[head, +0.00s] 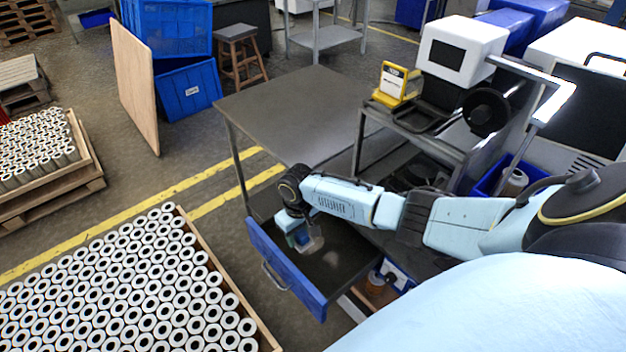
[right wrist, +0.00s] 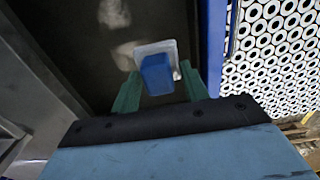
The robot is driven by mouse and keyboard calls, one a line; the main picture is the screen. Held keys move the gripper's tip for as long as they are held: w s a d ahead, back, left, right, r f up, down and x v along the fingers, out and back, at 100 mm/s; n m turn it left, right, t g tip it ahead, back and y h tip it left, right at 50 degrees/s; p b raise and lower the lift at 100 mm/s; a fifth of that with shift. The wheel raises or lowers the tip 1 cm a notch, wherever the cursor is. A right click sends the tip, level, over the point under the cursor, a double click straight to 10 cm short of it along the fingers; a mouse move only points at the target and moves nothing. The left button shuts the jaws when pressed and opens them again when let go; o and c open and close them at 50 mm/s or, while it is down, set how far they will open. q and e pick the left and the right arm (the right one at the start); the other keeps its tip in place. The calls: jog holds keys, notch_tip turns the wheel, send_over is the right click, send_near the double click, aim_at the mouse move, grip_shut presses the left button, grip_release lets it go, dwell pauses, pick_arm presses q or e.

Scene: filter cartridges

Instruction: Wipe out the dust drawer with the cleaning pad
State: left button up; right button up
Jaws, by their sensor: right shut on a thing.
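The dust drawer (head: 345,262) is pulled out, with a blue front panel and a dark floor; its floor also shows in the right wrist view (right wrist: 80,30). My right gripper (head: 299,238) reaches down into the drawer near its front panel. In the right wrist view its green fingers (right wrist: 158,88) are shut on the blue handle (right wrist: 157,76) of the cleaning pad. The pad's white base (right wrist: 158,47) shows beyond the handle; I cannot tell whether it touches the floor. Pale dust patches (right wrist: 114,13) lie on the drawer floor beyond and left of the pad. My left gripper is out of view.
A grey table (head: 300,105) stands behind the drawer. A crate of white filter cartridges (head: 130,285) sits left of the drawer front. A trolley with a yellow device (head: 397,84) stands at the back right. Blue bins (head: 188,88) and a stool (head: 238,50) stand farther off.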

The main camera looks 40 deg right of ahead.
jog(key=shift+r+p, duration=0.9)
jog(key=shift+r, duration=0.15)
